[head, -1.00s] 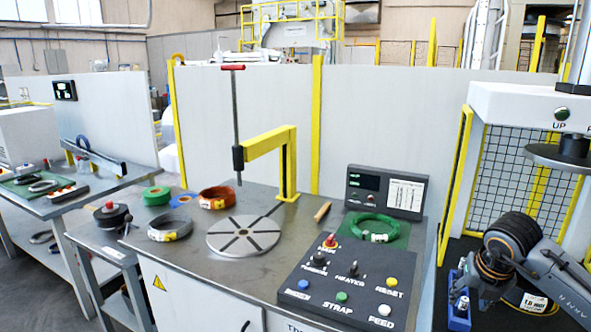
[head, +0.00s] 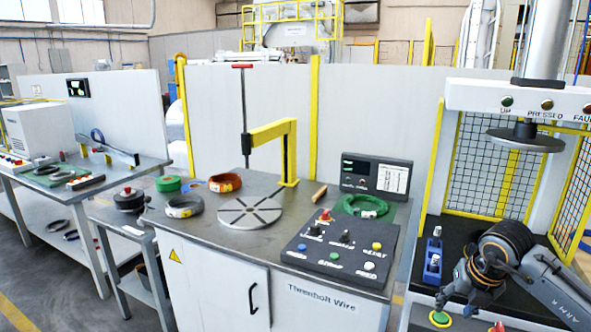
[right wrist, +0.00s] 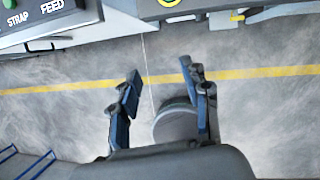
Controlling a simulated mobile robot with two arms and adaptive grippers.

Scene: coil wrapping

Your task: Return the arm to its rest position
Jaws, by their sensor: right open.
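My right arm (head: 520,262) reaches in from the lower right in the head view. Its gripper (head: 466,285) hangs low in front of the press bench, pointing down. In the right wrist view its two blue-padded fingers (right wrist: 158,82) stand wide apart with nothing held between them. Grey floor with a yellow line shows below them. A round grey disc (right wrist: 175,122) shows beside the right-hand finger, low in the picture. My left gripper is in neither view.
The wrapping bench holds a slotted turntable (head: 250,213), a button panel (head: 342,245), a yellow post arm (head: 290,150) and several coils. The press (head: 525,137) stands at right, with a blue fixture (head: 433,257) on its black bed. Floor at lower left is clear.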

